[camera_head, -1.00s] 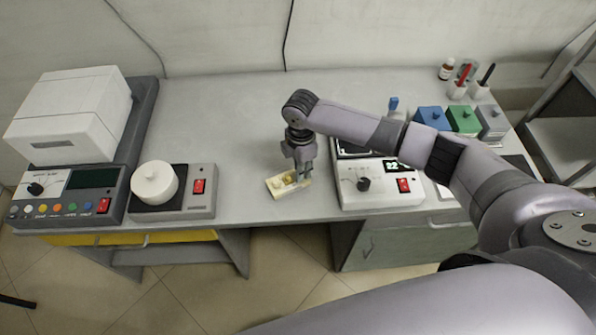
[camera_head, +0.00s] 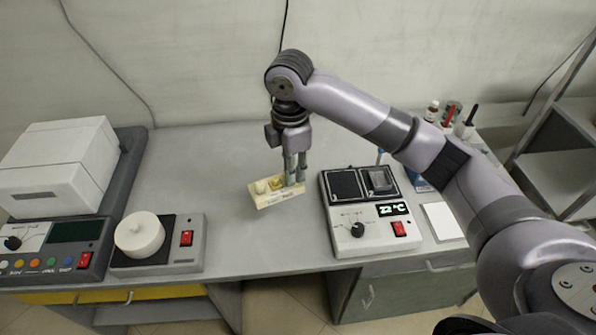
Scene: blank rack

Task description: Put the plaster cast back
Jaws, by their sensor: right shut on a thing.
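The plaster cast (camera_head: 266,190) is a small cream block with raised yellowish shapes on top. It is in the head view, at the middle of the grey table area, and appears lifted off the tabletop, slightly tilted. My right gripper (camera_head: 293,182) points down and is shut on the right part of the cast. The fingers hide a little of that end. My left gripper is not in view.
A white-and-grey device with a 22 °C display (camera_head: 365,215) stands right of the cast. A round white pot on a grey base (camera_head: 140,235) and a large white machine (camera_head: 60,165) stand left. Bottles (camera_head: 432,111) stand at the back right. The table (camera_head: 200,150) between is clear.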

